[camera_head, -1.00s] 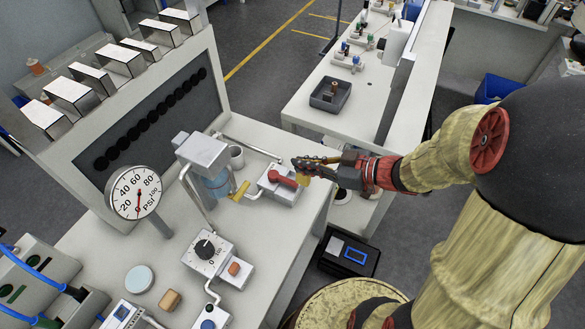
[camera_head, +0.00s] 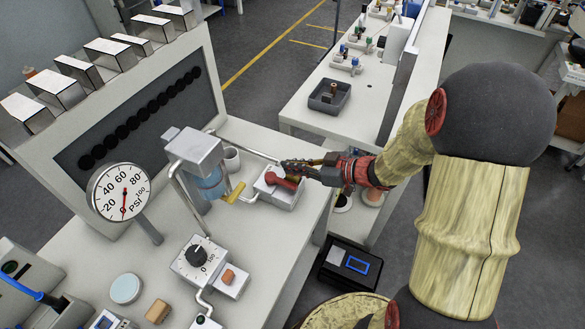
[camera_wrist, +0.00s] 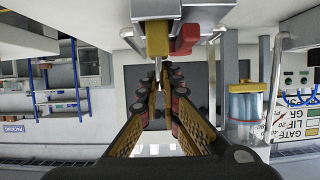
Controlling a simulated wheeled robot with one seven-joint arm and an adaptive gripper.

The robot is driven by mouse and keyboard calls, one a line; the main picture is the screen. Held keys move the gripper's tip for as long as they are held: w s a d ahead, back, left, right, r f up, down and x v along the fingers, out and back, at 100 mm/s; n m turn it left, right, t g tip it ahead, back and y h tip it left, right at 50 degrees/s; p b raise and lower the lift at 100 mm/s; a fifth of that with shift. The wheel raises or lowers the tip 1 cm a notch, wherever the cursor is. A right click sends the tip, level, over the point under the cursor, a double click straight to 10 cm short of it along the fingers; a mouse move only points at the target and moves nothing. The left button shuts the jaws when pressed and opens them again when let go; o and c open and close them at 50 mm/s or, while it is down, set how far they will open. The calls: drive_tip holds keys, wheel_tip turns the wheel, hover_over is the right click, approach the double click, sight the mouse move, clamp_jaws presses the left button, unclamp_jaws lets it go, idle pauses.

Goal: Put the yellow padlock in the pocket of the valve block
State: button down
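The valve block (camera_head: 284,200) is a pale grey box with a red handle (camera_head: 283,182), near the bench's right edge in the head view. My gripper (camera_head: 287,165) reaches in from the right, above the block. In the wrist view, the yellow padlock (camera_wrist: 158,39) is beside the red handle (camera_wrist: 186,39), in front of the grey block (camera_wrist: 155,8). Its thin metal shackle runs between the tips of my gripper (camera_wrist: 162,78), which appears shut on it. In the head view the padlock is hidden behind the handle and fingers. The pocket is not clearly visible, nor any contact with it.
A pressure gauge (camera_head: 122,192) and a dial box (camera_head: 197,257) stand nearer.

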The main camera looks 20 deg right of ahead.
drive_tip(key=c, duration=2)
unclamp_jaws()
drive_tip(key=shift+c, duration=0.2)
